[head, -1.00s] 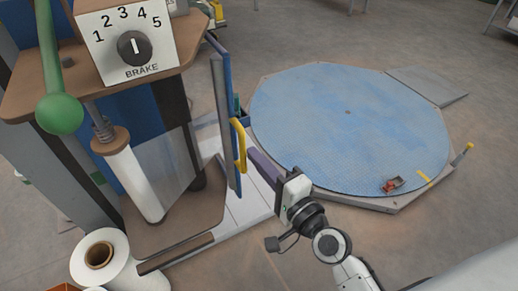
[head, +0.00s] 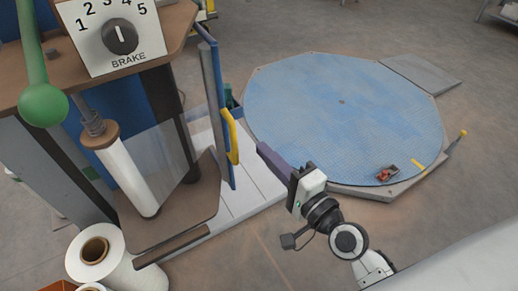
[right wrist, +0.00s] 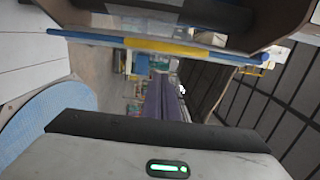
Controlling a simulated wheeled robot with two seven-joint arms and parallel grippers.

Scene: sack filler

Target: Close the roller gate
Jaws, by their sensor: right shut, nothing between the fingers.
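The roller gate (head: 212,105) is a blue-framed panel at the right side of the film-roll carriage in the head view, seen nearly edge-on. Its yellow handle (head: 233,137) is on the side facing my right gripper. In the right wrist view the blue bar (right wrist: 90,38) and yellow handle (right wrist: 165,46) cross the upper part. My right gripper (head: 262,149) is shut and empty, with its purple fingers pointing toward the handle and a small gap showing between them. Whether the gate is latched cannot be told. My left gripper is not in view.
The carriage has a brake dial (head: 120,37), a green knob (head: 43,104) and an upright white film roll (head: 128,170). A spare roll (head: 95,262) stands at the lower left. A blue turntable (head: 340,125) lies to the right, with grey floor in front.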

